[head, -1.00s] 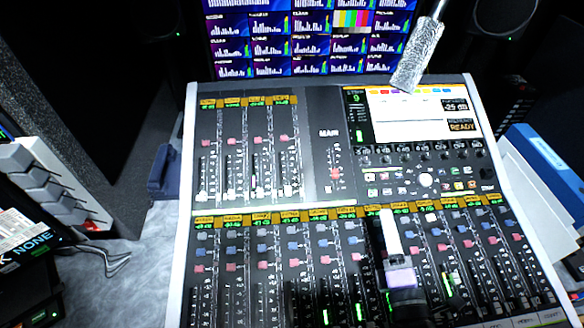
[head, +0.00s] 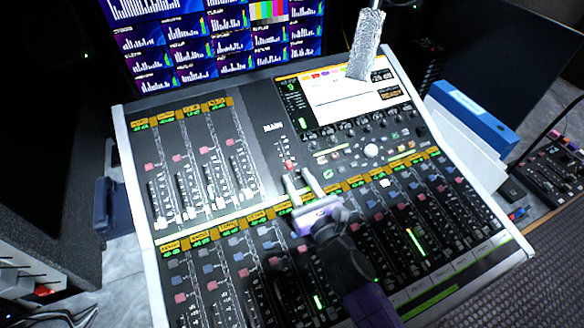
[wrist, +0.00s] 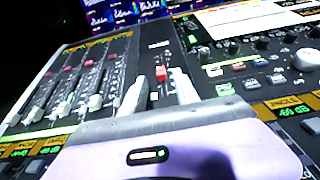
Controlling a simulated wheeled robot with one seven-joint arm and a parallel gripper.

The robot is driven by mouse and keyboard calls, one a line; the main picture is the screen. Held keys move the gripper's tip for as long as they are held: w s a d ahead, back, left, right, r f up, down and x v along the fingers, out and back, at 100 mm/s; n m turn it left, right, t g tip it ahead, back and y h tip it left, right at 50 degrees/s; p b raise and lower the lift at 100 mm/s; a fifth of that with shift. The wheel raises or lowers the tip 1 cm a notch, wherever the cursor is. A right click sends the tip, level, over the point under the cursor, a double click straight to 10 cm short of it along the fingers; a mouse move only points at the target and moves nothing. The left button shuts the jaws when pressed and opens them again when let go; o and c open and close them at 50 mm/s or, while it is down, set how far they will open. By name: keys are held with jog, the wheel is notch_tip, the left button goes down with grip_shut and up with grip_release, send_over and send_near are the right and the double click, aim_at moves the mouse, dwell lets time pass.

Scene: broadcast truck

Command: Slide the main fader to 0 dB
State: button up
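The main fader's red cap (head: 289,165) sits in its slot on the dark panel section under the MAIN label (head: 272,127) of the mixing console (head: 140,188). Scale marks run beside the slot, too small to read. In the wrist view the red cap (wrist: 161,74) shows between my two pale fingers, towards their tips. My gripper (head: 297,174) is open and empty, with its fingertips close to the near side of the cap. I cannot tell whether a finger touches it. The near part of the slot is hidden by my gripper.
White-capped faders (head: 190,212) stand left of the main section. Knobs and a white ball (head: 371,150) lie right of the slot. Channel strips fill the near panel. Monitors stand behind.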

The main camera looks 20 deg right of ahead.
aim_at(290, 166)
jog(key=shift+w+d, duration=0.1)
jog(key=shift+w, duration=1.75)
grip_shut()
